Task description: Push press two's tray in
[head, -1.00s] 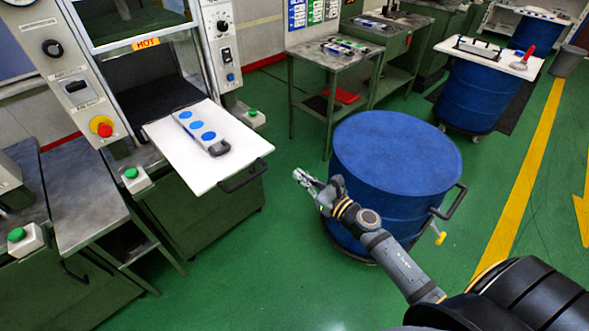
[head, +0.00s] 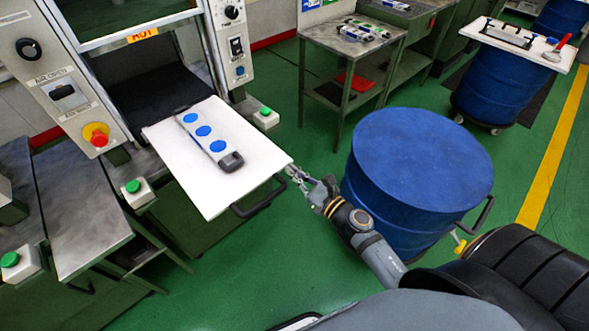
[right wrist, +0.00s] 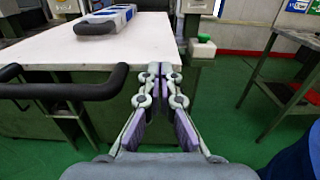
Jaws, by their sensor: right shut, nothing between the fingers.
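The press's white tray (head: 220,185) sticks out toward me from under the HOT label, with a black handle (head: 257,200) on its front edge. A grey mould with several blue discs (head: 203,131) lies on it. My right gripper (head: 291,170) is shut and empty at the tray's front right corner. In the right wrist view the shut fingers (right wrist: 160,72) point at the tray's edge (right wrist: 120,50), just right of the black handle (right wrist: 70,90). I cannot tell whether they touch the tray. My left gripper is not in view.
A blue drum (head: 415,170) stands close to the right of my right arm. Green push buttons on boxes (head: 133,187) (head: 265,113) flank the tray. A steel table (head: 350,45) stands behind. Green floor lies open between the press and that table.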

